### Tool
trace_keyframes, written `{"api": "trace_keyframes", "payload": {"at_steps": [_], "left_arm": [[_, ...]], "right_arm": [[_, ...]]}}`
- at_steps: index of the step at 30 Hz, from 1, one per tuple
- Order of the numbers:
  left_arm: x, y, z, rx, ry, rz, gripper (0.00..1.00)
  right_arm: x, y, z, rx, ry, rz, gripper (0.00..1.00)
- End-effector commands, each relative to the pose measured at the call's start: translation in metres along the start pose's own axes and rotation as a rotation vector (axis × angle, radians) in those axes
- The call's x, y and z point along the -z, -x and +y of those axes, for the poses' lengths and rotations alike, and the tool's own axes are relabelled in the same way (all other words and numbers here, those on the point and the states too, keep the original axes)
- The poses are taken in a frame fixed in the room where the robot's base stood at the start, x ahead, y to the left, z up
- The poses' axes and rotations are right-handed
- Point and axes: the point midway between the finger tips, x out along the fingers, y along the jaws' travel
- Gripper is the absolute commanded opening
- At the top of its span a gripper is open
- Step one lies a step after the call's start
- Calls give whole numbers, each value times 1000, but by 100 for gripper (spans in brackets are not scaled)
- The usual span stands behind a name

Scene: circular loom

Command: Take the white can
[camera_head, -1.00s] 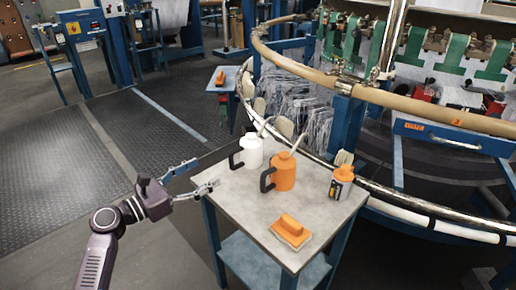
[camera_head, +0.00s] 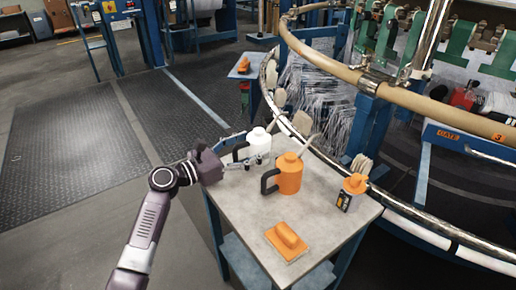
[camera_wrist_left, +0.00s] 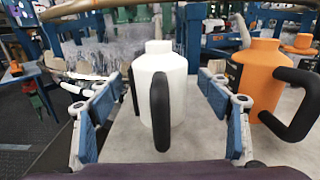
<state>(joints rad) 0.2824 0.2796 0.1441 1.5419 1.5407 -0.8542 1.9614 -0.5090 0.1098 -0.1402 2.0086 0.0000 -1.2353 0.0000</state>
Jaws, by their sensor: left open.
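The white can (camera_head: 258,142) stands upright on the small grey-topped table (camera_head: 222,200), near its back left corner. It has a black handle and a pale spout. My left gripper (camera_head: 247,149) is at the can, with its fingers reaching toward it from the left. In the left wrist view the white can (camera_wrist_left: 158,85) stands between the two open fingers, its black handle facing the camera. Clear gaps show on both sides of it. My left gripper (camera_wrist_left: 160,120) is open and empty. My right gripper is not in view.
An orange can (camera_head: 289,175) stands close to the right of the white can. An orange-and-black bottle (camera_head: 353,193) and an orange block with a handle (camera_head: 287,242) are also on the table. The loom's curved rail (camera_head: 330,160) runs just behind the table.

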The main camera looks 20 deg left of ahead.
Motion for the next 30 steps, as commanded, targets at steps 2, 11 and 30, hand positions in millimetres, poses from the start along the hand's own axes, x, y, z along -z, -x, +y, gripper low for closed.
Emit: {"api": "trace_keyframes", "payload": {"at_steps": [2,11,30], "left_arm": [[1,-12,0,1,2,-2,71],[0,-23,0,-1,0,1,71],[-1,-23,0,-1,0,-2,16]], "right_arm": [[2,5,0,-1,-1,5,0],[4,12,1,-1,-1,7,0],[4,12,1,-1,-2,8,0]]}}
